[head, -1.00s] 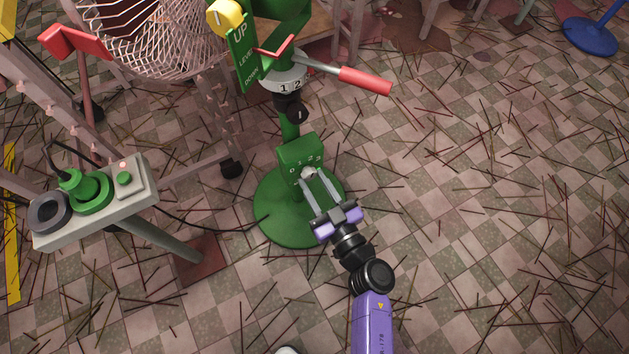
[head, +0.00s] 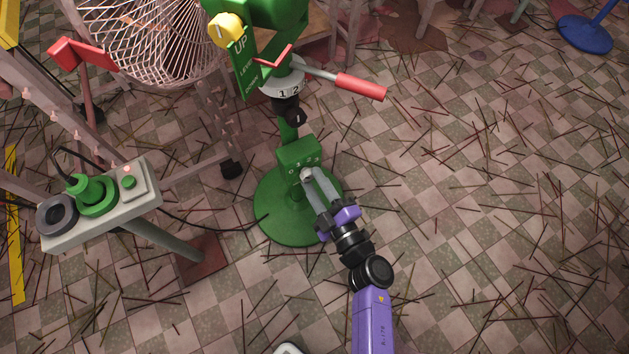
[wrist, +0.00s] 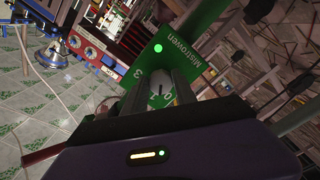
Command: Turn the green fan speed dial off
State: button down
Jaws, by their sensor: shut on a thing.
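The green fan (head: 290,226) stands on a round green base, with a small green control box (head: 300,155) low on its post. The box's front has a row of numbers and a pale speed dial (head: 306,174). My gripper (head: 309,179) is shut on the dial, one finger on each side. In the wrist view the pale dial (wrist: 161,90) with a dark pointer line sits between the two fingers, on a green face marked 0, 1 and 3. The fingers hide part of the markings, so I cannot tell the exact setting. A green light (wrist: 158,48) shows on the box.
A red-handled lever (head: 361,87) and a yellow knob (head: 226,29) sit higher on the fan. A grey panel (head: 100,209) with a plug and button stands at left. A black cable crosses the floor. Thin sticks litter the tiles; the right side is open.

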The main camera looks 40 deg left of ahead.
jog(key=n, duration=0.4)
jog(key=shift+r+n, duration=0.1)
jog(key=shift+n, duration=0.3)
dwell(0.4)
jog(key=c, duration=1)
grip_release()
jog(key=p+v, duration=0.2)
jog(key=v, duration=0.6)
jog(key=shift+p, duration=0.35)
jog(key=shift+w, duration=0.1)
